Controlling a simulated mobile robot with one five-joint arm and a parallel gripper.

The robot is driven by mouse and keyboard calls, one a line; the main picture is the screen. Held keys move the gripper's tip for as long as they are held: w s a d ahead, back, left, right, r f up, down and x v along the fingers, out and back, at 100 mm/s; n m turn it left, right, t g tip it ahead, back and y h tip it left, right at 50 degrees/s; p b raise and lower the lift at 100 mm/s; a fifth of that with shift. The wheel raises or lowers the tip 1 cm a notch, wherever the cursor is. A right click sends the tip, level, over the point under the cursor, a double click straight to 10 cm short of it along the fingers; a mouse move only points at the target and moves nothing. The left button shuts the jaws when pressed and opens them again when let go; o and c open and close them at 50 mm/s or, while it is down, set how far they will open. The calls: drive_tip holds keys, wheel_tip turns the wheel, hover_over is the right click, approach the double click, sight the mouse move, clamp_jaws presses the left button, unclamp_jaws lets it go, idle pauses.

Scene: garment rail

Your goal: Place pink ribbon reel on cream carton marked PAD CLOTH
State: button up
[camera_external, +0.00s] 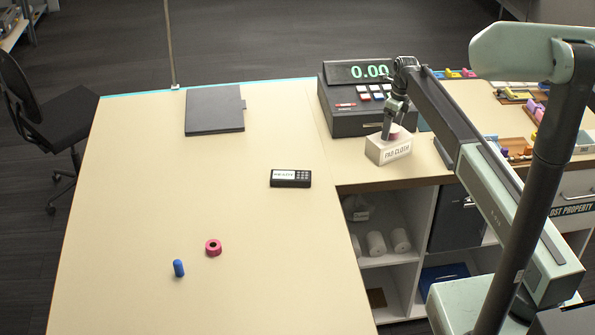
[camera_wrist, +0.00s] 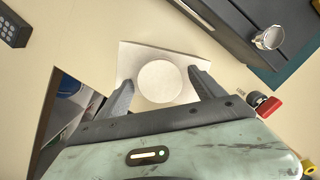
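The cream carton marked PAD CLOTH (camera_external: 389,152) stands on the right counter, in front of the till; its pale top (camera_wrist: 130,57) shows in the wrist view. A round pale-topped piece (camera_wrist: 160,82) sits over the carton's top between my fingers. Its side looks pinkish in the external view, so it appears to be the pink ribbon reel (camera_external: 396,132), mostly hidden by my gripper. My gripper (camera_wrist: 163,78) is pointed down at the carton, its fingers apart on either side of the disc, with narrow gaps visible. A deeper pink ring with a dark hole (camera_external: 213,247) lies on the left table.
The till (camera_external: 345,118) stands close behind the carton. A blue cylinder (camera_external: 178,268), a black keypad device (camera_external: 290,178) and a dark folder (camera_external: 214,110) are on the left table. Trays of small coloured items (camera_external: 515,148) are at the right. The counter's front edge is near the carton.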

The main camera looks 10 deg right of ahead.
sight(396, 129)
wheel_tip(396, 129, up, 12)
drive_tip(key=s+d+r+p, duration=0.1)
drive_tip(key=p, duration=1.2)
drive_tip(key=s+d+n, duration=0.3)
drive_tip(key=s+n, duration=1)
drive_tip(key=s, duration=0.4)
drive_tip(key=s+d+f+n+g+h, duration=0.1)
drive_tip(key=s+d+n, duration=0.2)
drive_tip(key=s+n, duration=1)
drive_tip(key=s, duration=0.5)
drive_tip(key=shift+d+n+b, duration=0.3)
drive_tip(key=shift+d+b, duration=0.1)
